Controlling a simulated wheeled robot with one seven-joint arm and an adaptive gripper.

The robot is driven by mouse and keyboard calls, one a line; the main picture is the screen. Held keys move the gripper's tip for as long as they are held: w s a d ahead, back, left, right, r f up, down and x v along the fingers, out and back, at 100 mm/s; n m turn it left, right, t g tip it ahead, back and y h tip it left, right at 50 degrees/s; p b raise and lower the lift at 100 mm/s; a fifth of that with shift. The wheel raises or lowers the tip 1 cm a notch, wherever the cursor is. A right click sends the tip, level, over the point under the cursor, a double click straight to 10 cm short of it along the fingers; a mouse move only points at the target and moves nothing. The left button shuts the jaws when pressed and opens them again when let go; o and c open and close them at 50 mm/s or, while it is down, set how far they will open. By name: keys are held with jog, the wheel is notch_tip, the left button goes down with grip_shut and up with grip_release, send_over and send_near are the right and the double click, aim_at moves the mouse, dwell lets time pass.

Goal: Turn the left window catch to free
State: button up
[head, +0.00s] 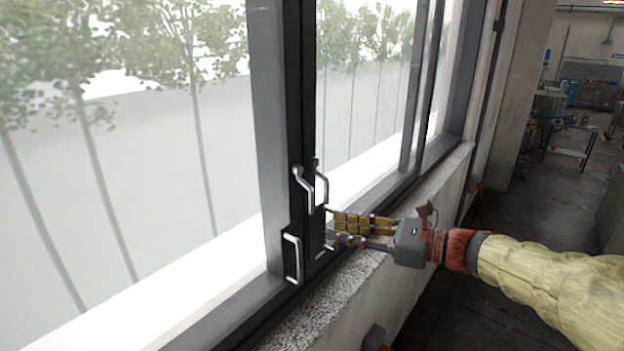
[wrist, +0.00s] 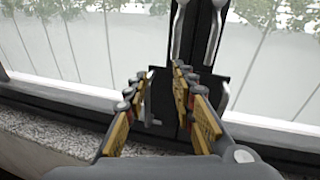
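The left window catch (head: 304,190) is a silver cranked lever on the dark upright between the sashes. It hangs down from its upper end and also shows at the top of the wrist view (wrist: 180,32). A similar right catch (head: 322,187) is close beside it, also pointing down (wrist: 215,36). My gripper (head: 331,226) is open and empty, low in front of the upright, below the catches. In the wrist view its yellow-padded fingers (wrist: 159,80) are spread, with both catches above and beyond the tips. I see no contact with either catch.
A silver pull handle (head: 293,258) is fixed low on the left sash. Another lower handle is partly hidden by my fingers. The speckled sill (head: 325,318) runs below my gripper. The hall floor (head: 540,230) is open to the right, with benches farther back.

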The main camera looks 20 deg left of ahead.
aim_at(312, 203)
jog(key=shift+m+y, duration=0.4)
jog(key=shift+m, duration=0.3)
jog(key=w+a+r, duration=0.1)
jog(key=a, duration=0.1)
jog(key=w+a+p, duration=0.1)
jog(key=a, duration=0.2)
jog(key=w+a+r+p, duration=0.1)
jog(key=a, duration=0.2)
jog(key=shift+w+r, duration=0.35)
grip_shut()
